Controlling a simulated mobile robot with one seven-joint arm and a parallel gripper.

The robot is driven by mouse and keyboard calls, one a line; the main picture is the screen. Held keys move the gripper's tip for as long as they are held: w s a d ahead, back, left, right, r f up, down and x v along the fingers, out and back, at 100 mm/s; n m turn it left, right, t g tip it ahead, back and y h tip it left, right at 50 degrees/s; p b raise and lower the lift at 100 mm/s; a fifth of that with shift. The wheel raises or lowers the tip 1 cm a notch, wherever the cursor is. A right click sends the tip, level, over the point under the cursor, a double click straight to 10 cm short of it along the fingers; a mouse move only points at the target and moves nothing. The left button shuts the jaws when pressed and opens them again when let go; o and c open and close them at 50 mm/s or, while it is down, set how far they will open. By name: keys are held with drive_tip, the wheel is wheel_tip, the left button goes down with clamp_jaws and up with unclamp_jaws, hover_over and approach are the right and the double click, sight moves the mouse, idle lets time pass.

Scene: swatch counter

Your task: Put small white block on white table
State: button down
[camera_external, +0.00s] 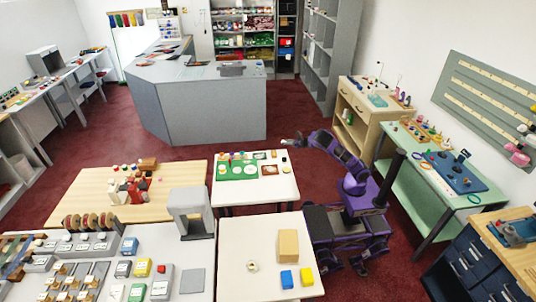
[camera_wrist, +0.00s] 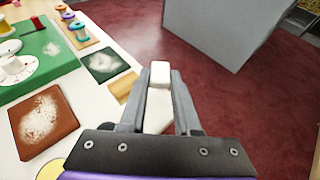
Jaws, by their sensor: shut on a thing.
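The small white block (camera_wrist: 160,72) is between my fingertips at the far end of the jaws. My gripper (camera_wrist: 159,84) is shut on it. The white table also shows in the wrist view (camera_wrist: 95,95), at the left and below the jaws. The block is too small to make out clearly in the external view, and I cannot tell its exact height above the table.
A green board (camera_wrist: 38,62), a brown tile with white powder (camera_wrist: 41,120), a dark green tile (camera_wrist: 104,62) and several spools (camera_wrist: 80,30) occupy the table left of my gripper. Another pale table (camera_external: 235,268) with coloured blocks stands nearer the camera. Red floor lies beyond the edge.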

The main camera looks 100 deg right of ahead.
sight(286, 155)
wheel_tip(286, 155, down, 10)
drive_tip(key=b, duration=0.2)
drive_tip(key=shift+b, duration=0.3)
drive_tip(key=shift+f, duration=0.15)
drive_tip(key=c, duration=0.6)
unclamp_jaws()
drive_tip(key=shift+r, duration=0.25)
drive_tip(key=p+v, duration=0.1)
drive_tip(key=v, duration=0.6)
drive_tip(key=shift+s+a+r, duration=0.1)
drive_tip(key=shift+s, duration=0.1)
